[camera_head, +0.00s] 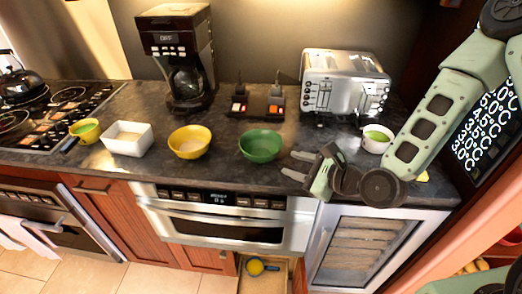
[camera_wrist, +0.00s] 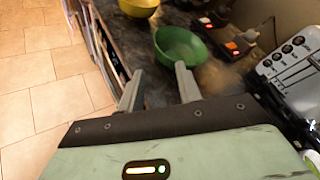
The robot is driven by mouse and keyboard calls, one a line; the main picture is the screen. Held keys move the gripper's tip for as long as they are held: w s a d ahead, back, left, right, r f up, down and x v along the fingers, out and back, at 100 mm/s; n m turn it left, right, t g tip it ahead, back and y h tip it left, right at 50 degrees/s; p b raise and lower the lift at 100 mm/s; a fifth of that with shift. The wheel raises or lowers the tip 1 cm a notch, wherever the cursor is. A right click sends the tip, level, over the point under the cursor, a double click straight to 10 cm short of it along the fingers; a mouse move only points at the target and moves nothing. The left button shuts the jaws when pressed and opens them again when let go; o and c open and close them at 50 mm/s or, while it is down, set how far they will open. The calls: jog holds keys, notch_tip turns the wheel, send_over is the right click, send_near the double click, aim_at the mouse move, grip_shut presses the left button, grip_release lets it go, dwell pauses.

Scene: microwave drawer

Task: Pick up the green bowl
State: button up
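The green bowl (camera_head: 261,146) stands upright on the dark countertop, between the yellow bowl and my gripper. My gripper (camera_head: 292,165) is just right of the bowl in the head view, with its fingers pointing left towards it. In the wrist view the green bowl (camera_wrist: 180,46) lies beyond the fingertips, nearer the right finger. The two fingers of my gripper (camera_wrist: 158,82) are spread apart with nothing between them. I see no contact with the bowl.
A yellow bowl (camera_head: 189,142) and a white square dish (camera_head: 128,138) stand to the left. A switch panel (camera_head: 257,106) is behind the green bowl, a toaster (camera_head: 343,83) behind right. A white cup (camera_head: 376,139) stands by my arm. An open drawer (camera_head: 263,277) is below the counter.

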jog(key=b+x, duration=0.9)
jog(key=x, duration=0.7)
jog(key=shift+w+a+f, duration=0.15)
jog(key=shift+a+f, duration=0.05)
jog(key=shift+a, duration=0.15)
jog(key=shift+c, duration=0.2)
grip_shut()
